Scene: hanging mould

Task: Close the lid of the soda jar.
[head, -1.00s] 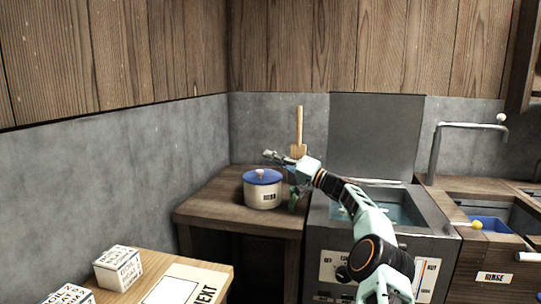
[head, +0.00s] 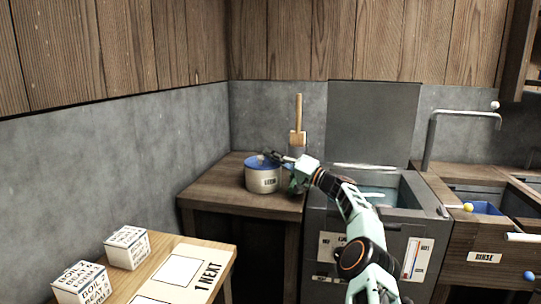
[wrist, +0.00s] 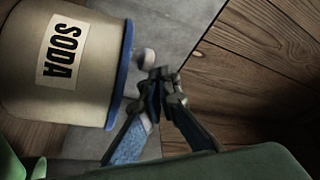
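The soda jar (head: 262,182) is a cream pot on the wooden counter with a blue lid (head: 258,164) on its top. In the wrist view, the jar (wrist: 55,95) lies sideways in the picture with its SODA label showing. The lid's blue edge (wrist: 121,75) sits along the jar's mouth with no clear gap, and a pale round knob (wrist: 147,57) stands out from it. My gripper (head: 270,155) is over the lid by the knob. In the wrist view, the fingertips of my gripper (wrist: 160,76) are together, just beside the knob, with nothing visible between them.
A wooden paddle (head: 298,138) stands behind the jar's counter (head: 218,190). Right of it is a water-filled tank (head: 400,185) with a raised grey panel behind, then a rinse sink and tap (head: 433,140). White lettered blocks (head: 127,248) sit on the front-left table.

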